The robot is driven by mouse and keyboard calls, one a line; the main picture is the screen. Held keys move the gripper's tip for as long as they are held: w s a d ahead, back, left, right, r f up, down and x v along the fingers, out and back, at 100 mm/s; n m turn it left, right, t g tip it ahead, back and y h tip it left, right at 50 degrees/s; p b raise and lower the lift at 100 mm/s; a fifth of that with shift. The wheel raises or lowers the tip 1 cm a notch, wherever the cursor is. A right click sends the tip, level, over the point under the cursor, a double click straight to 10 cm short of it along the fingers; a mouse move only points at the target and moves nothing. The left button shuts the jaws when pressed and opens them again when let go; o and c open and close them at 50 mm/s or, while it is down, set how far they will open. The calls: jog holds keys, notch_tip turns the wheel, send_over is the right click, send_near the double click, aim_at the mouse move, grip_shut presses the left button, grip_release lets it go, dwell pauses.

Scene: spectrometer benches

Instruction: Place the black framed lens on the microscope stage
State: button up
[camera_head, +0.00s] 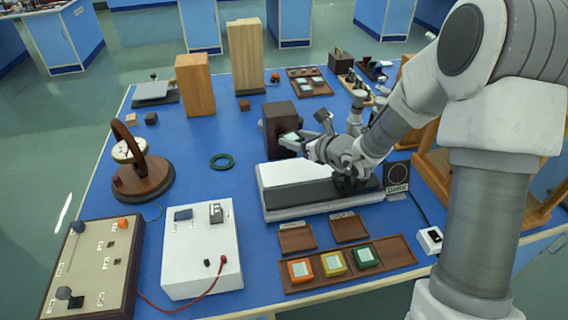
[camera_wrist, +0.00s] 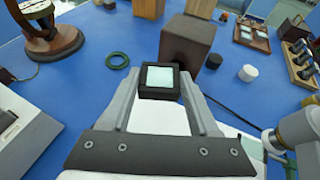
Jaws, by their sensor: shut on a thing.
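The black framed lens (camera_wrist: 160,80) is a square black frame around a pale glass, in the middle of the wrist view. My gripper (camera_wrist: 159,92) is shut on it, one finger at each side. In the head view my gripper (camera_head: 298,142) is in front of the dark brown box, above the table; the lens is hard to make out there. A white instrument with a dark top (camera_head: 300,188) lies below my arm. I cannot tell for sure which thing is the microscope stage.
The dark brown box (camera_head: 279,118) stands close beyond my gripper. A green ring (camera_head: 222,161) lies to the left on clear blue table. Two wooden blocks (camera_head: 195,85) stand at the back. A wooden tray (camera_head: 399,251) with three coloured framed pieces is at the front.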

aim_at(294, 173)
jog(key=shift+w+a+f, duration=0.1)
jog(key=shift+f, duration=0.05)
notch_tip(294, 173, down, 10)
jog(key=shift+r+b, duration=0.15)
jog(key=shift+b, duration=0.6)
jog(key=o, duration=1.1)
jog(key=shift+c, duration=0.2)
